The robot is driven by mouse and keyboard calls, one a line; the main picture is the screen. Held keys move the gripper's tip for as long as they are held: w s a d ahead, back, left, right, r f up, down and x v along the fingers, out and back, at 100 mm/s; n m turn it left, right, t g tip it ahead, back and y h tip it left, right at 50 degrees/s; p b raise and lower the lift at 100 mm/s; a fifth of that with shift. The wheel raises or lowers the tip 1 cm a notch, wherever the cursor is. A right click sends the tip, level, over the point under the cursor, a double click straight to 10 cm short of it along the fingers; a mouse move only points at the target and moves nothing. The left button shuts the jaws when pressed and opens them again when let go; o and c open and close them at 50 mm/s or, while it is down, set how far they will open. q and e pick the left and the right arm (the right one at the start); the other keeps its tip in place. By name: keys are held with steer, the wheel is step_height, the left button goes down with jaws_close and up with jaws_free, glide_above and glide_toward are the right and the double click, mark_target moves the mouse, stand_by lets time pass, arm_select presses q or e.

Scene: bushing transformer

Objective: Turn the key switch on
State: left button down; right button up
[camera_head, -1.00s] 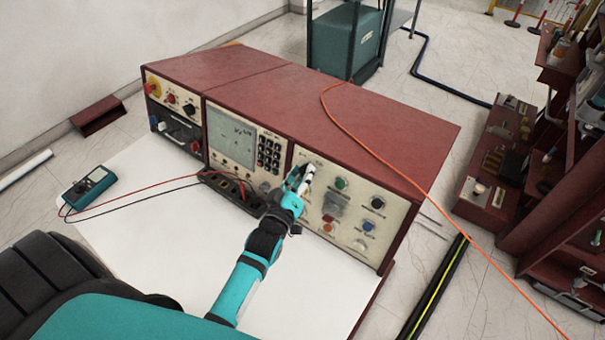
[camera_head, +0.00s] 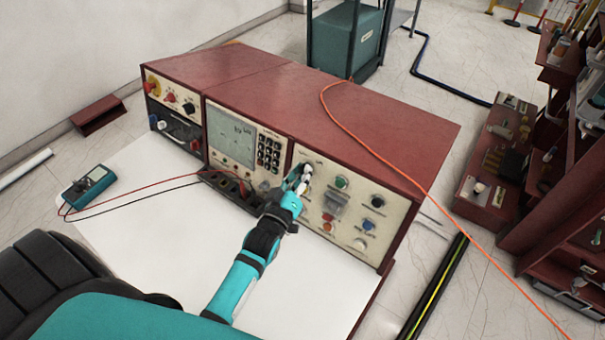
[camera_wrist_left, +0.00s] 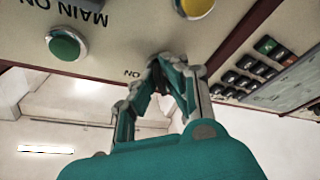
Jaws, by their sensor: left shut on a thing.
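The key switch is on the right-hand panel (camera_head: 342,227) of the red test cabinet, but my gripper hides it in both views. My left gripper (camera_head: 299,177) reaches up to the panel's upper left part. In the left wrist view, the fingers of my left gripper (camera_wrist_left: 166,68) come together at the panel just by a small "ON" label. They are shut on the key switch, of which little can be made out. My right gripper is not in view.
A green button (camera_head: 341,182) sits right of my gripper, with more knobs and buttons beyond it. A multimeter (camera_head: 88,187) with red and black leads lies on the white table (camera_head: 150,235). An orange cable (camera_head: 372,148) crosses the cabinet top.

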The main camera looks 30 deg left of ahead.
arm_select(q)
steer(key=m+h, duration=0.1)
steer(key=m, duration=0.4)
steer(key=shift+a+f+t+h, duration=0.1)
steer(key=shift+a+t+h, duration=0.05)
steer(key=shift+t+h, duration=0.2)
steer(key=m+h, duration=0.1)
steer(key=m, duration=0.2)
steer(key=m+h, duration=0.1)
steer(key=m, duration=0.2)
steer(key=shift+a+h+b, duration=0.1)
steer(key=shift+h+b, duration=0.2)
steer(key=shift+h, duration=0.05)
steer(key=m+h, duration=0.1)
steer(key=m, duration=0.2)
steer(key=m+g+h, duration=0.1)
steer(key=m, duration=0.2)
steer(key=shift+a, duration=0.1)
steer(key=shift+m+g+h+p, duration=0.55)
steer(key=shift+m+h, duration=0.05)
steer(key=shift+m, duration=1.7)
steer(key=c, duration=1.5)
jaws_free()
steer(key=shift+o, duration=0.2)
steer(key=v, duration=1.2)
steer(key=shift+a, duration=0.1)
